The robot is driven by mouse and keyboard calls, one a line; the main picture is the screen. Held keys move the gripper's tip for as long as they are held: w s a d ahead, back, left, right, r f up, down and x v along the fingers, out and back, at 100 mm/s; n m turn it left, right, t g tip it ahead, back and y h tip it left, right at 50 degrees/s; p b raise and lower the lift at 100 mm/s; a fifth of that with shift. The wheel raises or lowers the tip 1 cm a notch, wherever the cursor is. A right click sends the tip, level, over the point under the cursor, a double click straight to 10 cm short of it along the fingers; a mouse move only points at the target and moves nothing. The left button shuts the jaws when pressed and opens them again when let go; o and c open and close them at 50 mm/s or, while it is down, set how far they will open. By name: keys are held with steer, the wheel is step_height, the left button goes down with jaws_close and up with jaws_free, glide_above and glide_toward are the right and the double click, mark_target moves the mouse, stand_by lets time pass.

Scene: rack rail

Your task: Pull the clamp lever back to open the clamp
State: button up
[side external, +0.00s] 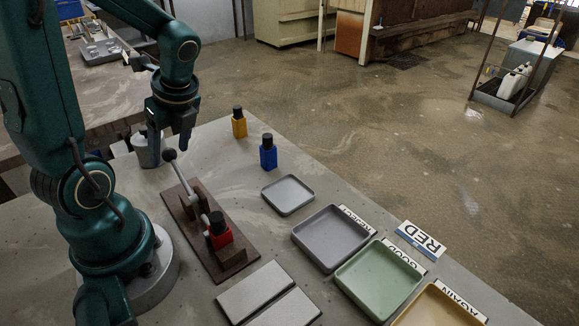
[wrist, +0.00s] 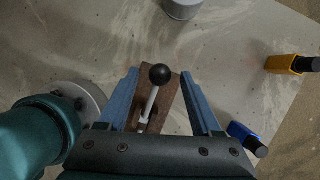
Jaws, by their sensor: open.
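The clamp lever (side external: 182,180) is a pale metal arm with a black ball knob (side external: 169,155), tilted up from a brown wooden base board (side external: 235,264). The clamp sits at a red bottle (side external: 221,239) with a black cap on the board. My gripper (side external: 172,141) hangs open and empty by the knob end. In the wrist view, the knob (wrist: 160,74) shows between the two blue fingertips of my gripper (wrist: 159,74), with the lever (wrist: 149,103) running back below it. I cannot tell whether the fingers are down at the knob's height. The red bottle is hidden there.
A blue bottle (side external: 268,155) and a yellow bottle (side external: 239,124) stand beyond the board. A small grey tray (side external: 288,207), several larger trays and two flat pale plates (side external: 254,291) lie to the right and front.

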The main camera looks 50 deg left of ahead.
steer(key=shift+f, duration=0.2)
jaws_close()
stand_by(1.4)
